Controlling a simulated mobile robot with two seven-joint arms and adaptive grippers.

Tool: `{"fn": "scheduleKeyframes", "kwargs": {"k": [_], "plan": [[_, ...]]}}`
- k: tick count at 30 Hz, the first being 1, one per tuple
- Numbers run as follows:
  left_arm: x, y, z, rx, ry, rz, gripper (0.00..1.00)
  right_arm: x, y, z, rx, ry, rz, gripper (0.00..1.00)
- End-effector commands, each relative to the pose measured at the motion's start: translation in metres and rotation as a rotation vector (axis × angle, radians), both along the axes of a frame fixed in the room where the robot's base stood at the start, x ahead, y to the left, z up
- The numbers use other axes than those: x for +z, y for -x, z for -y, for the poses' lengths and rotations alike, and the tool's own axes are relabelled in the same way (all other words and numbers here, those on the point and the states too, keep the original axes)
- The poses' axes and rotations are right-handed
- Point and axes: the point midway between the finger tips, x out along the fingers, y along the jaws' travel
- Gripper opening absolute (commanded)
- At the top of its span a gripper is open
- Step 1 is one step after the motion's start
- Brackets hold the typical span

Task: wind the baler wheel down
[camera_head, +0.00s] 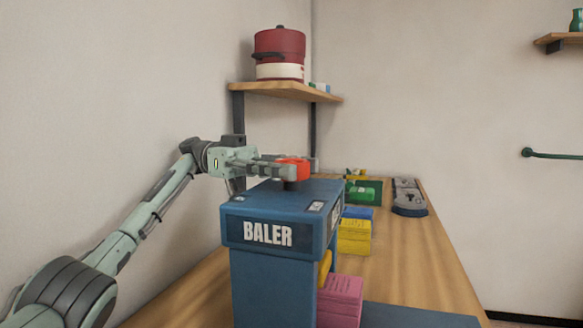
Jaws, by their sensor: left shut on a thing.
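The blue baler (267,233) stands on the wooden counter in the head view, with its name in white on the front. The red baler wheel (297,168) sits on a dark post on top of it. My left gripper (284,171) reaches in from the left, level above the baler's top, and is shut on the red wheel. The fingers hide part of the wheel. A pink block (341,298) is at the baler's lower right, with a small yellow part above it. My right gripper is not in view.
A yellow block (354,237), a green tray (364,192) and a grey-blue device (408,197) stand behind the baler on the counter (430,262). A wall shelf (285,90) holding a red pot (279,53) is above. The counter's right part is clear.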

Motion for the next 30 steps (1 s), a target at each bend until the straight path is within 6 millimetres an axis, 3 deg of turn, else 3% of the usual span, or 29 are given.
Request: {"fn": "scheduleKeyframes", "kwargs": {"k": [21, 22, 27, 30], "plan": [[-0.0013, 0.0007, 0.0004, -0.06, -0.004, 0.0, 0.19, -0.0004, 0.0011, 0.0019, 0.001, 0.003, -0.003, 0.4], [-0.0013, 0.0008, 0.0004, -0.06, -0.004, 0.0, 0.51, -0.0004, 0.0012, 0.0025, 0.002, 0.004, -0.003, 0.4], [-0.001, 0.0006, 0.0005, -0.059, -0.004, 0.0, 0.7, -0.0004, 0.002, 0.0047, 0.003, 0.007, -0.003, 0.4], [-0.0007, 0.0005, 0.0005, -0.058, -0.002, 0.0, 0.7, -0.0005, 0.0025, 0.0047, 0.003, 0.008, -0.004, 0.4]]}}
